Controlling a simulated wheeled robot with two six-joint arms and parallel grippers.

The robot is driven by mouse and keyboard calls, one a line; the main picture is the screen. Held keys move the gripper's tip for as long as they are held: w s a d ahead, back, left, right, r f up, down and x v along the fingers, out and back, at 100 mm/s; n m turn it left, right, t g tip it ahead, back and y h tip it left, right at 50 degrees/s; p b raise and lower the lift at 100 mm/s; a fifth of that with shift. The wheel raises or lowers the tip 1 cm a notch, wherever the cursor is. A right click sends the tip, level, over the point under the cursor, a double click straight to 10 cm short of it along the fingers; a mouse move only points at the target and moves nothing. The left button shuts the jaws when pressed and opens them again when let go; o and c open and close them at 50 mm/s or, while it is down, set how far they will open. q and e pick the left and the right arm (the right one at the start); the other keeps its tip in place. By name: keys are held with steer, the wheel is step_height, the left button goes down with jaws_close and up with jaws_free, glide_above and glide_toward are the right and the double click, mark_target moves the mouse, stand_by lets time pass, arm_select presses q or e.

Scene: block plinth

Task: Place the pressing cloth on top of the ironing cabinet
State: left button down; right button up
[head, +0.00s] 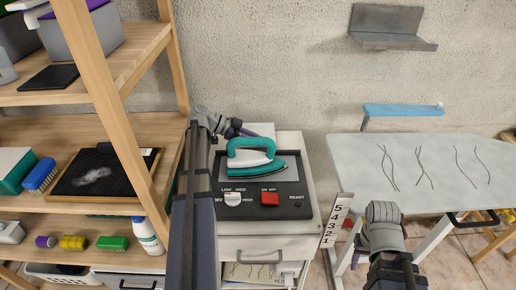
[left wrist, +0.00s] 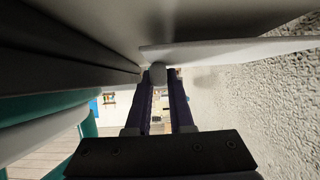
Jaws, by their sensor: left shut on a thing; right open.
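The ironing cabinet (head: 306,196) stands in the middle of the head view, with a dark control panel on top. A flat white piece (head: 263,130), which looks like the pressing cloth, is at the cabinet top's back edge, behind the iron. My left gripper (head: 240,129) is at its left side, shut on it. In the left wrist view the fingers (left wrist: 159,76) close on a pale end beside the white sheet (left wrist: 235,50). I cannot tell whether the cloth touches the top. My right gripper (head: 384,225) is open near the ironing board's front edge; its fingertips are hard to make out.
A teal iron (head: 256,160) stands on the panel, close to my left gripper. A wooden shelf (head: 120,85) is at left, and the ironing board (head: 440,170) at right. A numbered strip (head: 337,220) stands by the cabinet's right edge. A grey wall bracket (head: 390,42) is above.

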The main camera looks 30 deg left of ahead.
arm_select(q)
steer(key=shift+f, duration=0.7)
arm_select(e)
steer(key=shift+f, duration=0.7)
arm_select(q)
steer(key=shift+f+b, duration=0.2)
steer(key=shift+b, duration=0.25)
steer(key=c, duration=0.8)
jaws_free()
steer(key=shift+r, duration=0.1)
arm_select(e)
steer(key=shift+f, duration=0.1)
arm_select(q)
steer(key=shift+r+p, duration=0.25)
steer(key=shift+p, duration=0.15)
steer(key=p+v, duration=0.3)
steer(key=v, duration=0.3)
steer(key=shift+a, duration=0.15)
steer(key=shift+s+a+r, duration=0.2)
steer(key=shift+s+a, duration=0.2)
steer(key=shift+a, duration=0.05)
arm_select(e)
steer(key=shift+r, duration=1.9)
